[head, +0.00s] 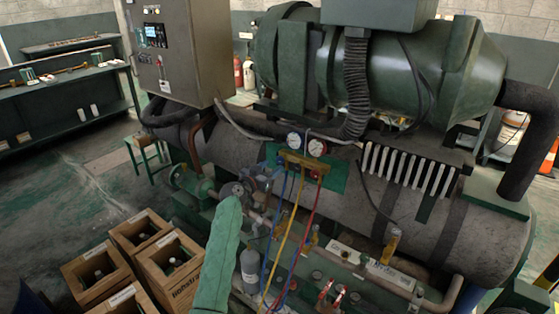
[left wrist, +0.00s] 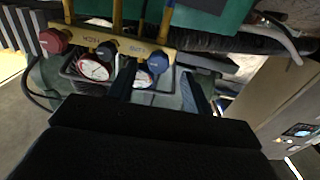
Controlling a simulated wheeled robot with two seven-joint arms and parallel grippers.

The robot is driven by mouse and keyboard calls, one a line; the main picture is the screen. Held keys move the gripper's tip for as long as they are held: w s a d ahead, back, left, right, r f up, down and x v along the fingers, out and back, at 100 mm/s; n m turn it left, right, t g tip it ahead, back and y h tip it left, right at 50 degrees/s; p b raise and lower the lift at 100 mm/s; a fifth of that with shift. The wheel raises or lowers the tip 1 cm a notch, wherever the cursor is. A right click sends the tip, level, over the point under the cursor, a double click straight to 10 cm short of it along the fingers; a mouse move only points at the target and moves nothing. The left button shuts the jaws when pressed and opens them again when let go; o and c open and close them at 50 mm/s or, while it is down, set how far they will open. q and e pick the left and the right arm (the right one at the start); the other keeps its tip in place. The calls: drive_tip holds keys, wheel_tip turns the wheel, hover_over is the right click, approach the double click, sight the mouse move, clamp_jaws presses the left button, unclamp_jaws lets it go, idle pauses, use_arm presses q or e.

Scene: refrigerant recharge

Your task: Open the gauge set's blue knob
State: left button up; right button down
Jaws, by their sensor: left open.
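The gauge set's yellow manifold (head: 303,162) hangs on a green panel at the front of the machine. Its two round gauges (head: 317,147) sit above it. The blue knob (left wrist: 157,63) shows in the left wrist view at the manifold's right end, with a black knob (left wrist: 106,50) and a red knob (left wrist: 53,40) to its left. My left gripper (head: 268,174) is beside the manifold's left end. Its open fingers (left wrist: 160,76) show either side of the blue knob in the wrist view; contact cannot be told. My right gripper is not in view.
Blue, yellow and red hoses (head: 310,215) hang below the manifold. A grey cylinder (head: 250,268) stands beneath, near my left arm. Wooden crates (head: 168,270) stand at lower left. A control cabinet (head: 185,60) is at upper left. Open floor lies left.

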sight(278, 162)
use_arm(q)
drive_tip(key=shift+p+x, duration=1)
drive_tip(key=shift+x, duration=1.9)
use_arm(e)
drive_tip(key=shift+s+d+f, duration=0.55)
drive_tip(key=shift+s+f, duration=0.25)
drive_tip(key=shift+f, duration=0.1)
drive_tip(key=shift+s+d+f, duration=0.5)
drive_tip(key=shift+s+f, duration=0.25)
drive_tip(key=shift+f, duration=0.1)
use_arm(q)
drive_tip(key=c, duration=1)
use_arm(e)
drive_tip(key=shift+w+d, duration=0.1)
